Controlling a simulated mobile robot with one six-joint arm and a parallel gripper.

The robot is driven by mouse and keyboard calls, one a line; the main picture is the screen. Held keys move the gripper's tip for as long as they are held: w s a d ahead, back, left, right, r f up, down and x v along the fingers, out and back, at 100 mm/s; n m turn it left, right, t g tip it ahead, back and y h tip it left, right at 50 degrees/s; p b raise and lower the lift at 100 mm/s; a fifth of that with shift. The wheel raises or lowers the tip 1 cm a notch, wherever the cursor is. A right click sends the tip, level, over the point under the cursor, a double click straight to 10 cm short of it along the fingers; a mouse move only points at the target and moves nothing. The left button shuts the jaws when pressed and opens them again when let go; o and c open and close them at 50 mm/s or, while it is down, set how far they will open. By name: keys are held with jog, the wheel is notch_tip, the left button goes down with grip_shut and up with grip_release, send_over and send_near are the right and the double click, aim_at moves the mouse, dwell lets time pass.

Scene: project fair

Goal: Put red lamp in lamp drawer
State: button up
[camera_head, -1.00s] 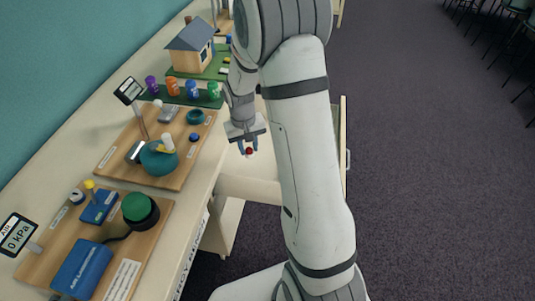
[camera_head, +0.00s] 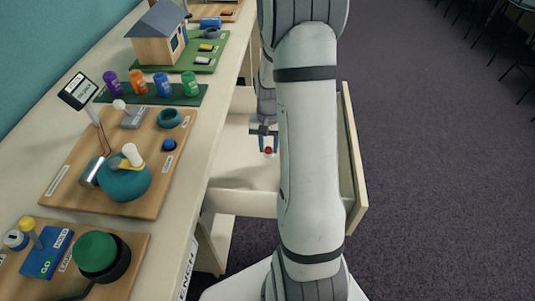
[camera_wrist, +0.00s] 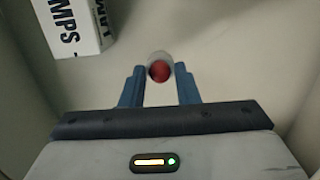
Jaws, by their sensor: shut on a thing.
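My gripper (camera_head: 268,143) is shut on the red lamp (camera_head: 268,151), a small red dome with a pale collar. In the wrist view the lamp (camera_wrist: 159,70) sits between the tips of the two blue fingers (camera_wrist: 160,88). The drawer (camera_head: 232,183) is pulled out from the bench, and the lamp is over its pale interior. I cannot tell whether the lamp touches the drawer floor. A white box (camera_wrist: 77,25) with lettering ending in "MPS" lies in the drawer in the wrist view. My arm hides part of the drawer in the head view.
Open floor lies to the right.

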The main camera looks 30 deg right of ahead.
aim_at(269, 147)
jog(key=shift+d+f, duration=0.1)
jog(key=shift+f, duration=1.95)
jog(key=shift+f+b, duration=0.1)
jog(key=shift+b, duration=0.2)
jog(key=o, duration=1)
jog(key=shift+o, duration=0.2)
notch_tip(269, 147, up, 12)
jog(key=p, duration=0.1)
jog(key=s+a+r+n+t, duration=0.3)
jog(key=s+a+r+n, duration=0.3)
jog(key=s+a+r, duration=0.6)
jog(key=s+a, duration=0.2)
jog(key=s, duration=0.1)
jog(key=shift+s+a+n+h, duration=0.3)
jog(key=shift+s+a+n, duration=0.05)
jog(key=shift+a+n, duration=0.05)
